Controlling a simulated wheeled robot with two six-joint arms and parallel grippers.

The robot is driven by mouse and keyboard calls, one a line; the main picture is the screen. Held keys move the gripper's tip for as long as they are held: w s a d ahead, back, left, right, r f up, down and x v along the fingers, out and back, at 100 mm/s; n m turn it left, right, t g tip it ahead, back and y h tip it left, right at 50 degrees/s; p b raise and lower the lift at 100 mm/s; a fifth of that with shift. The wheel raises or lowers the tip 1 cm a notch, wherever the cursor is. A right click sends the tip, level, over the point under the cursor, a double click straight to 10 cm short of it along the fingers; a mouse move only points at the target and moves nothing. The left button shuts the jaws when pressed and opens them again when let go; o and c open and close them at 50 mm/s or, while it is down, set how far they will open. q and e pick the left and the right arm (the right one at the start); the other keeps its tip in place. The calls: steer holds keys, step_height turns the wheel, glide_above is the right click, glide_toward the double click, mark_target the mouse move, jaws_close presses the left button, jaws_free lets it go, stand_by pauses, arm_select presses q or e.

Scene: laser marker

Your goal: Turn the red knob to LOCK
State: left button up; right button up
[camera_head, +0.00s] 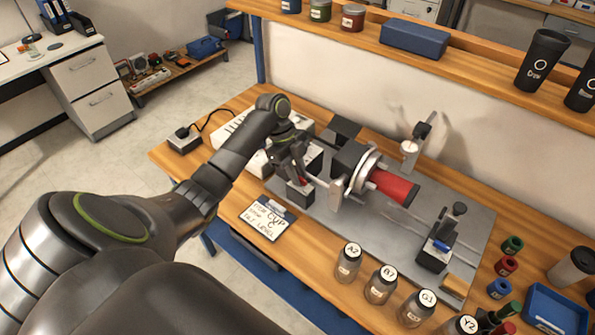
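A small red part (302,181), which looks like the red knob, shows on a dark block at the left end of the grey machine plate (330,222). My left gripper (299,174) reaches down over this spot, with its fingers at the red part. The fingers hide most of the knob, so its angle and any LOCK marking cannot be read. Whether the fingers are closed on it or only around it is too small to tell. My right gripper is not in view.
A red cylinder (394,187) sits in a round chuck (362,174) just right of the gripper. A label card (268,217) lies in front. Labelled jars (381,284) line the bench's front edge. A shelf (470,62) with dark cups runs along the back.

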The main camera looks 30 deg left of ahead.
arm_select(q)
jaws_close()
steer(key=shift+r, duration=0.1)
steer(key=shift+s+r+n+t+p, duration=0.15)
steer(key=shift+n+t+p, duration=0.15)
steer(key=shift+n+p, duration=0.55)
steer(key=n+t+p, duration=0.1)
steer(key=n+p, duration=0.2)
steer(key=n+t+y+p, duration=0.1)
steer(key=n+p, duration=0.2)
steer(key=p, duration=0.1)
steer(key=n+t+p, duration=0.1)
steer(key=n+p, duration=0.2)
steer(key=shift+s+d+r+n+y+p, duration=0.1)
steer(key=shift+s+d+n+y+p, duration=0.2)
steer(key=shift+s+p, duration=0.1)
steer(key=shift+n+t+y+p, duration=0.45)
steer(key=shift+n+p, duration=0.45)
steer(key=shift+n, duration=0.35)
steer(key=shift+d+f+n+y, duration=0.1)
steer(key=shift+f+n+y, duration=0.15)
steer(key=shift+n, duration=0.55)
steer(key=shift+d+n+t+y, duration=0.1)
steer(key=shift+n+t+y, duration=0.3)
steer(key=shift+n, duration=0.9)
